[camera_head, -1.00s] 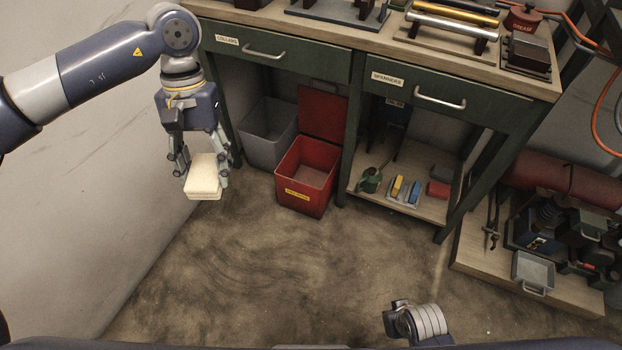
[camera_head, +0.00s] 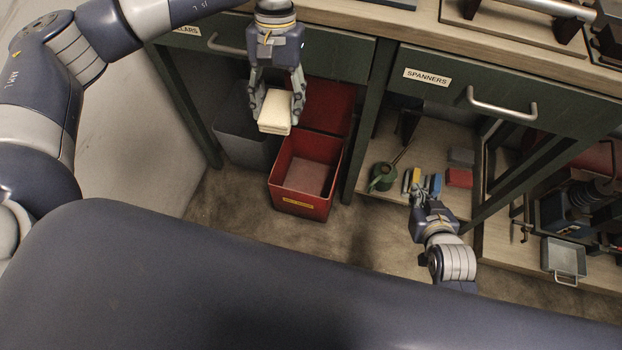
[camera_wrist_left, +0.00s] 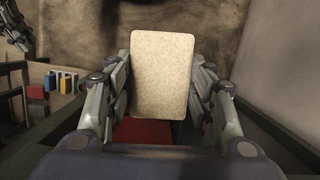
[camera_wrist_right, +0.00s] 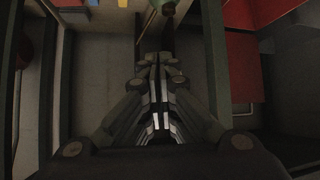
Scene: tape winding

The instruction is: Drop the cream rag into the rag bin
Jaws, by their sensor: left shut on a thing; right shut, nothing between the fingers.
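The cream rag (camera_head: 274,116) is a folded pale block. My left gripper (camera_head: 272,104) is shut on it and holds it in the air, pointing down. In the left wrist view the rag (camera_wrist_left: 160,75) sits between the two fingers. The red bin (camera_head: 302,211) with a yellow label stands on the floor below and slightly right of the rag in the head view. Its lid is raised at the back and its inside shows. My right gripper (camera_head: 418,194) is shut and empty in front of the low shelf; its closed fingers also show in the right wrist view (camera_wrist_right: 160,68).
A grey bin (camera_head: 238,142) stands left of the red bin. The bench with green drawers (camera_head: 500,104) overhangs behind. The low shelf holds a green oil can (camera_head: 382,177), coloured blocks and a red block (camera_head: 459,177). A grey tray (camera_head: 563,257) lies at the right.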

